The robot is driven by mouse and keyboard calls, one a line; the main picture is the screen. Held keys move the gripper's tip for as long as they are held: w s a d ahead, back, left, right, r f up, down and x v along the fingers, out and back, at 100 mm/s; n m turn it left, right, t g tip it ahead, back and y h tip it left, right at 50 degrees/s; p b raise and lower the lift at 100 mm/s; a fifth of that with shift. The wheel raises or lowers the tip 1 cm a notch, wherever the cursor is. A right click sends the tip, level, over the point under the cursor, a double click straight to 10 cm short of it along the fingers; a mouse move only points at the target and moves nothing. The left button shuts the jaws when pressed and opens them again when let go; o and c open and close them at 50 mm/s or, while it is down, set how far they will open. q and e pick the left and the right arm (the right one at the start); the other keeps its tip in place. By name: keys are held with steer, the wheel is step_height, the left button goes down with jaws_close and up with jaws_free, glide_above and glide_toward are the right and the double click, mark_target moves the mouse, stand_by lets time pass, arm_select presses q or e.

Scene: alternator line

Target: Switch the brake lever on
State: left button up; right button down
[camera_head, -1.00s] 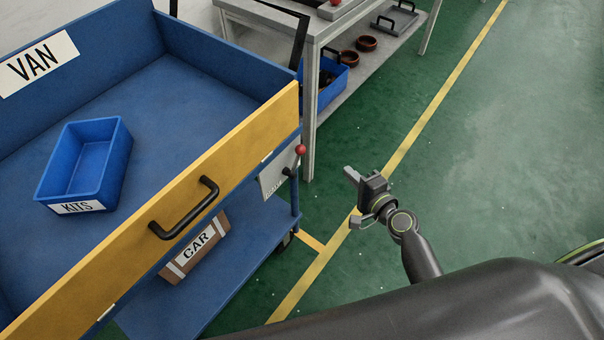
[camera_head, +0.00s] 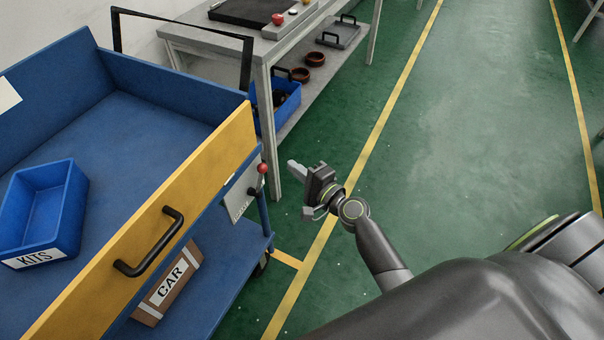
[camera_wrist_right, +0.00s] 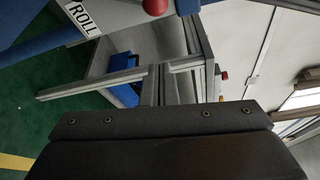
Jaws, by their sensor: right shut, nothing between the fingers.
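The brake lever with a red ball knob (camera_head: 263,168) is at the near right corner of the blue cart, beside a pale label plate (camera_head: 243,191). The red knob also shows in the right wrist view (camera_wrist_right: 155,6) at the top, beside a plate whose visible lettering reads ROLL (camera_wrist_right: 84,16). My right gripper (camera_head: 300,190) is to the right of the knob, apart from it, over the green floor. It is shut and empty. My left gripper is not in view.
The blue cart has a yellow front panel (camera_head: 150,225) with a black handle, a blue KITS bin (camera_head: 72,205) and a CAR box (camera_head: 168,285) on its lower shelf. A grey workbench (camera_head: 215,42) stands behind.

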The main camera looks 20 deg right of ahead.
mark_target(260, 180)
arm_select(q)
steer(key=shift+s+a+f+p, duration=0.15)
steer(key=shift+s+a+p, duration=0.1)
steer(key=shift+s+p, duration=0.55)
arm_select(e)
steer(key=a, duration=0.1)
steer(key=w+a, duration=0.1)
steer(key=a, duration=0.1)
steer(key=w+a, duration=0.1)
steer(key=shift+w+a+r, duration=0.2)
steer(key=shift+w+a, duration=0.05)
steer(key=shift+a, duration=0.15)
arm_select(q)
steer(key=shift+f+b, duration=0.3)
steer(key=shift+b, duration=0.15)
